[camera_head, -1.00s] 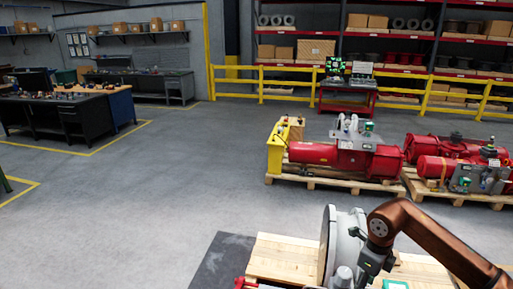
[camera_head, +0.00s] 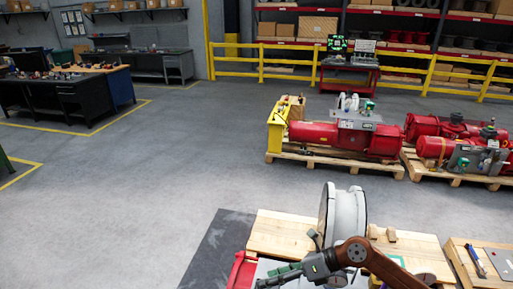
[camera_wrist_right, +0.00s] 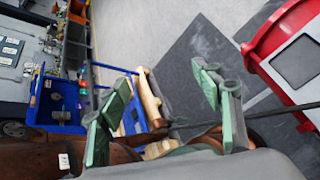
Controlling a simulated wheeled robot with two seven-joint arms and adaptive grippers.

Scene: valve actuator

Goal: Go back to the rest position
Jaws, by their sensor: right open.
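My right gripper (camera_head: 273,277) is at the bottom of the head view, on the end of a bent brown arm that comes in from the lower right. It points left, in front of a pale wooden pallet and a large round white-grey part. In the right wrist view its two green-padded fingers (camera_wrist_right: 163,88) stand wide apart with nothing between them. My left gripper shows in neither view.
The round part (camera_head: 347,212) stands on the near pallet (camera_head: 275,232). A red-edged item (camera_head: 240,270) lies left of my gripper. Another wooden table (camera_head: 463,262) with tools is at right. Red actuators (camera_head: 340,138) rest on pallets behind. Open floor (camera_head: 130,210) lies left.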

